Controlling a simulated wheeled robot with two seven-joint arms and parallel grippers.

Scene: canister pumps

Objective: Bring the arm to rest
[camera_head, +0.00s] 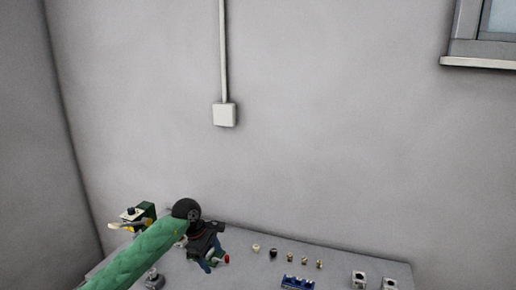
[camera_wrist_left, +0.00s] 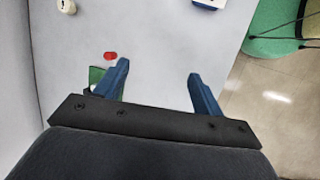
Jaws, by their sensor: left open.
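My left arm comes in from the lower left in the head view and ends in a dark wrist with the left gripper (camera_head: 209,264) over the left part of the table (camera_head: 335,266). In the left wrist view the two blue fingers of the left gripper (camera_wrist_left: 160,85) stand wide apart with nothing between them, above the pale table top. A small red piece (camera_wrist_left: 110,57) lies just beyond the left finger; it also shows beside the gripper in the head view (camera_head: 227,259). A green piece is partly hidden behind that finger. My right gripper is in neither view.
Several small fittings (camera_head: 304,260) stand in a row along the back of the table. A blue rack (camera_head: 297,282) and silvery blocks (camera_head: 359,279) are to the right. A green and yellow device (camera_head: 131,214) stands at the back left. A grey wall rises behind.

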